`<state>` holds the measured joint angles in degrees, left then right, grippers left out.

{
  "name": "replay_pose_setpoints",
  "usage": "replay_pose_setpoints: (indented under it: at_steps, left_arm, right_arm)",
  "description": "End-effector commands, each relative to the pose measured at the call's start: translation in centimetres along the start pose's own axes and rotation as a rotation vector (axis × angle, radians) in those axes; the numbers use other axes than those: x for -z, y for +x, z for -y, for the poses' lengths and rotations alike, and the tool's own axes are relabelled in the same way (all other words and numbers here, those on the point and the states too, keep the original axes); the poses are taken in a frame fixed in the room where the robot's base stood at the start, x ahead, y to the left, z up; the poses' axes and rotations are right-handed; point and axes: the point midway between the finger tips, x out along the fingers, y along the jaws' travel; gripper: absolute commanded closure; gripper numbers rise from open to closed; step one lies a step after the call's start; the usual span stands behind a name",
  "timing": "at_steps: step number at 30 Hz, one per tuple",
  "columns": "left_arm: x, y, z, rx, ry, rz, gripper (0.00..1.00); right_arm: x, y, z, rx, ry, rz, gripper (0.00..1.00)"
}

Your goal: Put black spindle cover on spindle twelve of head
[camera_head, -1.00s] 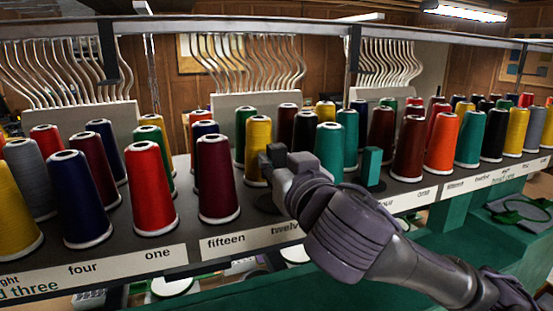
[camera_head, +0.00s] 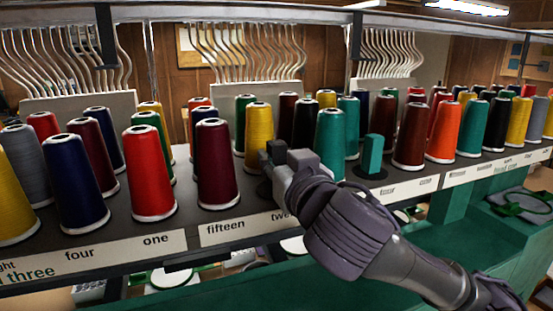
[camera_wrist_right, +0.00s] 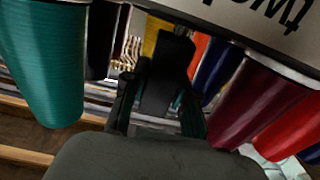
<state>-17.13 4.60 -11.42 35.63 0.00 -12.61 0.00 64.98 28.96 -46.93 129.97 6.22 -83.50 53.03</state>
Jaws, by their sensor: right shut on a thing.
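My right gripper (camera_head: 277,160) is at the front of the thread rack (camera_head: 120,225), over the "twelve" label, between a dark red cone (camera_head: 217,168) and a teal cone (camera_head: 330,142). It is shut on a dark blocky piece, apparently the black spindle cover (camera_head: 276,151). In the right wrist view, the black piece (camera_wrist_right: 168,72) stands between the fingers of the gripper (camera_wrist_right: 158,100). I cannot tell whether the cover touches the spindle. My left gripper is not in view.
Thread cones crowd both sides and behind, including a yellow cone (camera_head: 258,135) just behind the gripper. A teal block-like cover (camera_head: 373,155) stands on a dark base to the right. Bent metal tubes (camera_head: 245,50) rise behind. A green surface (camera_head: 430,240) lies in front, below.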

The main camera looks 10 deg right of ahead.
Motion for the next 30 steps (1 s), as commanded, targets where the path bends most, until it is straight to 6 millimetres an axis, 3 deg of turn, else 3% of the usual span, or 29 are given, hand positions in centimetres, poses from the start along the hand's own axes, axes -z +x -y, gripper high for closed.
replay_pose_setpoints:
  at_steps: [9,10,15,25,30]
  left_arm:
    - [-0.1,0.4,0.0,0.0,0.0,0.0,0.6]
    - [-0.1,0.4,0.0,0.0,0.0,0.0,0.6]
    - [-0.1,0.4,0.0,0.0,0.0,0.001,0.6]
    - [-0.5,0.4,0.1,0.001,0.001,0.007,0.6]
    - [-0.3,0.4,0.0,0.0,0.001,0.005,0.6]
  right_arm:
    - [-0.5,0.0,0.0,0.0,0.0,0.0,0.89]
    - [-0.5,0.0,0.0,0.0,0.0,0.0,0.71]
    - [-0.5,0.0,0.0,0.0,0.0,0.0,0.43]
    - [-0.5,-0.2,0.1,0.001,0.0,0.0,0.43]
    - [-0.5,-2.4,0.1,0.003,0.001,-0.001,0.43]
